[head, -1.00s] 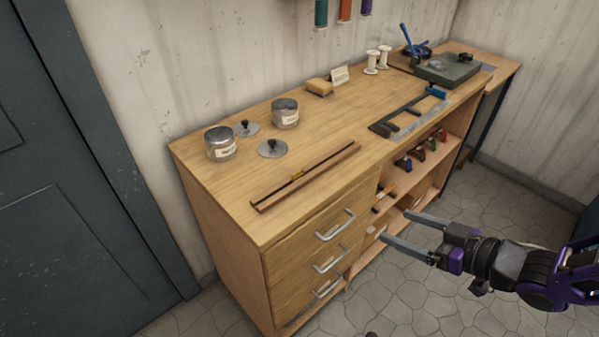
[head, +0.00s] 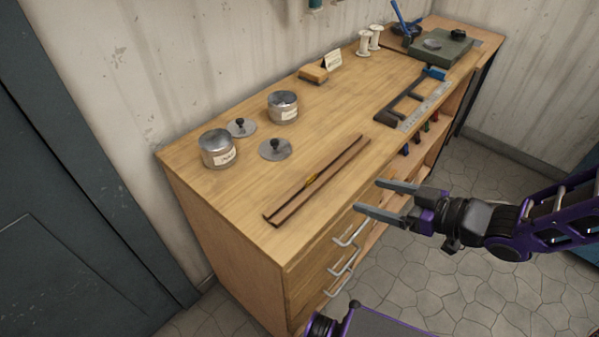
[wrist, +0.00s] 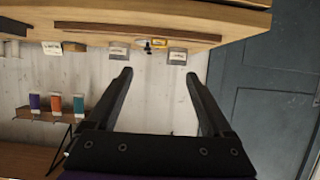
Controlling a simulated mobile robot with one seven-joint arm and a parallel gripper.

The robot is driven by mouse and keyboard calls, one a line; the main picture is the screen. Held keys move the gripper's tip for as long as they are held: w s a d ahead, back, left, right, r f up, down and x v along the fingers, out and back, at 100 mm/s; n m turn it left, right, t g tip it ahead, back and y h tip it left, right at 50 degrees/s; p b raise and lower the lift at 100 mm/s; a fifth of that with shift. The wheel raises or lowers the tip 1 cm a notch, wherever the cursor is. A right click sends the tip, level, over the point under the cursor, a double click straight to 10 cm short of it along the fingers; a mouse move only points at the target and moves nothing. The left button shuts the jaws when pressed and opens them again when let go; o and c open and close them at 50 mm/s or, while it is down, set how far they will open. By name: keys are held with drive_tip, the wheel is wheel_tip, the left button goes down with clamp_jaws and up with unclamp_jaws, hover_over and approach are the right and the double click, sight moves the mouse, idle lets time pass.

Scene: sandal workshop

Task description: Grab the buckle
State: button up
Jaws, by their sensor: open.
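My gripper (head: 370,196) is open and empty, to the right of the board and near the front edge above the drawers, apart from the buckle. In the wrist view my gripper (wrist: 158,75) shows its two fingers wide apart with nothing between them. The bench top lies along the top of that view.
Two labelled jars (head: 218,149) (head: 283,107) stand behind the board, with two knobbed lids (head: 275,149) (head: 241,128) lying nearby. A black frame tool (head: 405,99) with a blue handle lies farther right. Drawer handles (head: 349,234) jut out below my gripper. Bench top (head: 350,110) is bare between.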

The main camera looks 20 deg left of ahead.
drive_tip(key=b, duration=0.2)
approach(312, 177)
drive_tip(key=x, duration=0.4)
drive_tip(key=shift+a+f, duration=0.15)
drive_tip(key=shift+f, duration=0.05)
drive_tip(key=shift+b+x, duration=0.4)
drive_tip(key=shift+x, duration=2.55)
drive_tip(key=shift+w+r, duration=0.1)
drive_tip(key=shift+r, duration=0.05)
drive_tip(key=shift+c, duration=0.2)
